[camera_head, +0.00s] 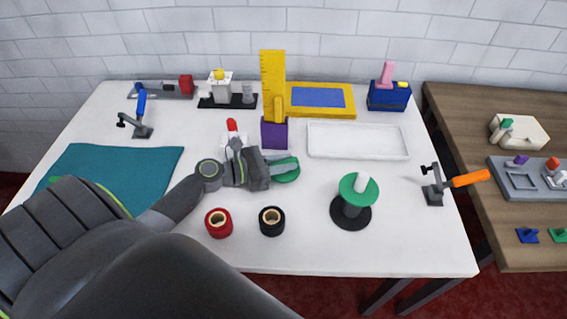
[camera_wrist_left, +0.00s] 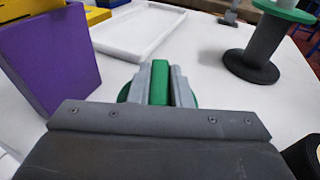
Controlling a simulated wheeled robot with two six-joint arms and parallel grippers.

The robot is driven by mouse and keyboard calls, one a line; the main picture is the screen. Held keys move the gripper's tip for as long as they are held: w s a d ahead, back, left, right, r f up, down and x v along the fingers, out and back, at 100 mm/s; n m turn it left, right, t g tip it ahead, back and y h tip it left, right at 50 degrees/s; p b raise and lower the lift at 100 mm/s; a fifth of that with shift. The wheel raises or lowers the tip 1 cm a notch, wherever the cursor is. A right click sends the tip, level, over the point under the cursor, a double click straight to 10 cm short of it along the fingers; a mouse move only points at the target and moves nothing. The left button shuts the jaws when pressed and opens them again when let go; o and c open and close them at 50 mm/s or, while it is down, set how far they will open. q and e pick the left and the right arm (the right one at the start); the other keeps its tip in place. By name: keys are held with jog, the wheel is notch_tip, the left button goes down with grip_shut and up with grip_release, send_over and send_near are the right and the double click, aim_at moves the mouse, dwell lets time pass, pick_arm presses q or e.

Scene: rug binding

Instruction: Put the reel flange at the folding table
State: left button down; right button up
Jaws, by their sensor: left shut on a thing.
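My left gripper (camera_head: 283,170) is over the middle of the white table (camera_head: 310,245). It is shut on a green piece, which appears to be the reel flange (camera_head: 290,176). In the left wrist view, the grey fingertips (camera_wrist_left: 160,85) clasp an upright green part of the flange (camera_wrist_left: 160,83), with a round green edge showing behind and beside them. Whether the flange touches the tabletop I cannot tell. A similar green disc (camera_head: 357,187) sits on top of a black reel stand (camera_head: 351,212) to the right. My right gripper is not in view.
Red (camera_head: 218,223) and black (camera_head: 272,221) rolls stand in front of the gripper. A purple block (camera_head: 274,133) and white tray (camera_head: 357,140) stand behind it. An orange-handled clamp (camera_head: 455,182) is at the right edge. A wooden table (camera_head: 460,125) adjoins on the right.

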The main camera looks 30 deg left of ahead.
pick_arm(q)
jog(key=shift+s+f+b, duration=0.1)
jog(key=shift+f+b, duration=0.3)
jog(key=shift+f, duration=0.15)
jog(key=c, duration=1.3)
grip_release()
jog(key=shift+s+f, duration=0.1)
jog(key=shift+f, duration=0.15)
jog(key=shift+r+p, duration=0.4)
jog(key=shift+r, duration=0.1)
jog(key=shift+s+a, duration=0.15)
jog(key=shift+a, duration=0.1)
jog(key=v, duration=0.3)
jog(key=b+v, duration=0.1)
jog(key=v, duration=0.2)
jog(key=b+v, duration=0.1)
jog(key=v, duration=0.2)
jog(key=shift+s+a+r, duration=0.1)
jog(key=shift+s+r, duration=0.1)
jog(key=shift+r, duration=0.25)
jog(key=shift+v, duration=0.85)
